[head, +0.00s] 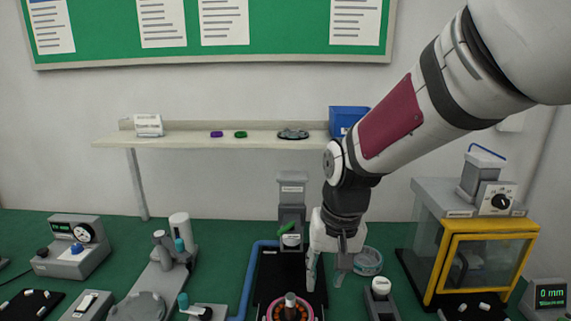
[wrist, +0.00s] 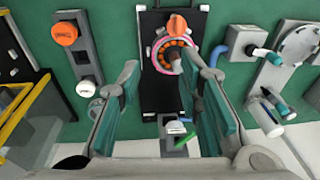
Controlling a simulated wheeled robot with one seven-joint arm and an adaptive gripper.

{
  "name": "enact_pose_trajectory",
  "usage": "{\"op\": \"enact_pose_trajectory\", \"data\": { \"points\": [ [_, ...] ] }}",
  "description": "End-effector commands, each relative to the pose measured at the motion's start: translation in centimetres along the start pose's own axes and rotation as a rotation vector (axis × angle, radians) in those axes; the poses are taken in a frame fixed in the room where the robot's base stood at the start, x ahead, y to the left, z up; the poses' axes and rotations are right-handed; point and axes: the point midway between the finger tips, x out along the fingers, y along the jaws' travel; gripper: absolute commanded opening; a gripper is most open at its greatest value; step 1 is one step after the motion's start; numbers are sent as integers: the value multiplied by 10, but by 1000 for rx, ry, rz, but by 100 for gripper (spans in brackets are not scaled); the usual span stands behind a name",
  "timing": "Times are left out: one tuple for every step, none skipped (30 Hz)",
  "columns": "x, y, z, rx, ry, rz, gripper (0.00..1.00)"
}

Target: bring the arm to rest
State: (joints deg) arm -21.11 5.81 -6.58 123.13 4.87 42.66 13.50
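My gripper (head: 327,272) hangs from my arm above the green bench, to the right of a black plate (head: 266,268). In the wrist view my gripper (wrist: 166,88) has its two teal-padded fingers wide apart, with nothing between the pads. A round part with a pink rim and orange segments (head: 290,313), which looks like the hub motor, sits on the black plate with a short post at its centre. It also shows in the wrist view (wrist: 173,53), beyond the fingertips. An orange piece partly covers its far edge there.
A yellow-framed clear enclosure (head: 437,275) stands at the right. A grey fixture (head: 291,205) stands behind the plate, close to my gripper. A roll of tape (head: 369,262) lies right of it. A shelf (head: 190,142) with a blue bin (head: 346,118) spans the back wall.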

Motion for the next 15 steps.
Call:
{"op": "enact_pose_trajectory", "data": {
  "points": [
    [-20, 10, 6, 2, 30, -11, 32],
    [-29, 16, 10, -1, 44, -14, 32],
    [-42, 23, 16, -5, 63, -17, 32],
    [-50, 28, 21, -7, 77, -19, 32],
    [-58, 33, 26, -10, 92, -20, 32],
    [-69, 40, 34, -13, 111, -21, 32],
    [-76, 45, 39, -15, 125, -21, 32],
    [-84, 50, 45, -19, 141, -20, 32],
    [-93, 56, 53, -22, 161, -18, 32],
    [-99, 61, 60, -24, 176, -16, 32],
    [-105, 66, 66, -27, 191, -12, 32],
    [-112, 72, 75, -31, 211, -7, 32],
    [-118, 76, 82, -33, 227, -2, 32],
    [-122, 80, 89, -37, 242, 3, 32],
    [-128, 86, 98, -40, 261, 11, 32]
  ]
}}
